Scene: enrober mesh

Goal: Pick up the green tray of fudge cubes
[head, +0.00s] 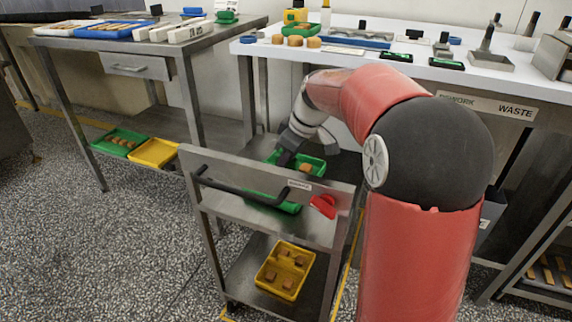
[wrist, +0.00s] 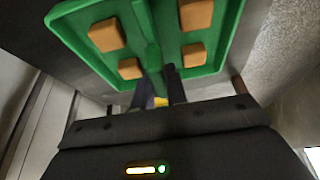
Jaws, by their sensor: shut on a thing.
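The green tray (head: 318,172) with brown fudge cubes is at the top of the steel cart in the head view, partly hidden by my gripper (head: 285,157). In the wrist view the green tray (wrist: 85,18) fills the upper part, with brown cubes (wrist: 107,35) on both sides of a raised middle divider. My gripper (wrist: 165,85) is shut on the tray, its dark fingertips at the near end of that divider. Whether the tray touches the cart top is not clear.
The cart's handle panel (head: 265,195) stands in front, with another green item (head: 275,203) and a red one (head: 323,206) beside it. A yellow tray (head: 285,272) sits on its lower shelf. A green tray (head: 120,141) and yellow tray (head: 154,153) lie under the left table.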

